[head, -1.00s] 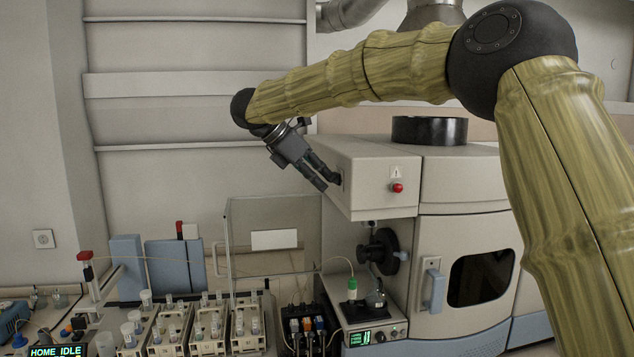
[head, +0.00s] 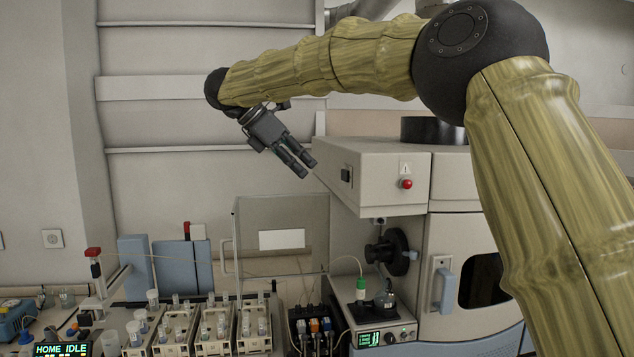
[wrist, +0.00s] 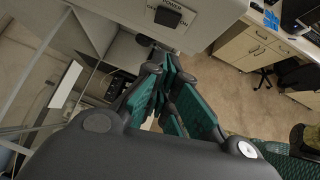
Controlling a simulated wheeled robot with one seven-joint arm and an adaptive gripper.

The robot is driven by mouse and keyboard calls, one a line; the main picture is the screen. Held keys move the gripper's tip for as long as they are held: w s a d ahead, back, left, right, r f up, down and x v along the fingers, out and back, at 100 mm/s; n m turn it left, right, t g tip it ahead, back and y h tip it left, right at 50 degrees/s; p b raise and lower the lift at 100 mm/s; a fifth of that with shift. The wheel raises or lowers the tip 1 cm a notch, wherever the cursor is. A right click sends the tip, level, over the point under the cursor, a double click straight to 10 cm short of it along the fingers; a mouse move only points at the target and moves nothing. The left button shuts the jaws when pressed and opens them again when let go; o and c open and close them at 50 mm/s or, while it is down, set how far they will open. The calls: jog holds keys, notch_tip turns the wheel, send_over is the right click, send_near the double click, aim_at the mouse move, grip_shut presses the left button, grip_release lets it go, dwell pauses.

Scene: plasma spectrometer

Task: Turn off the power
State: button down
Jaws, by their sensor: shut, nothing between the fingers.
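The black power switch (head: 346,175) is on the left side face of the beige spectrometer's upper housing (head: 380,177). In the wrist view the switch (wrist: 168,16) sits on a plate with lettering that reads POWER. Which way its rocker is tipped I cannot tell. My gripper (head: 306,169) is left of the housing, fingers pointing down and right towards it, apart from the switch. The fingers are shut and empty. In the wrist view my gripper (wrist: 163,64) has its fingertips below the switch, with a gap between.
A red button (head: 406,184) is on the housing's front. Below my gripper stand a clear panel (head: 270,215) and several sample racks (head: 176,328). A display (head: 62,349) reads HOME IDLE. The space left of the housing is open up to the wall.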

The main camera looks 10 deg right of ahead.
jog(key=shift+b+v, duration=0.65)
jog(key=shift+v, duration=2.25)
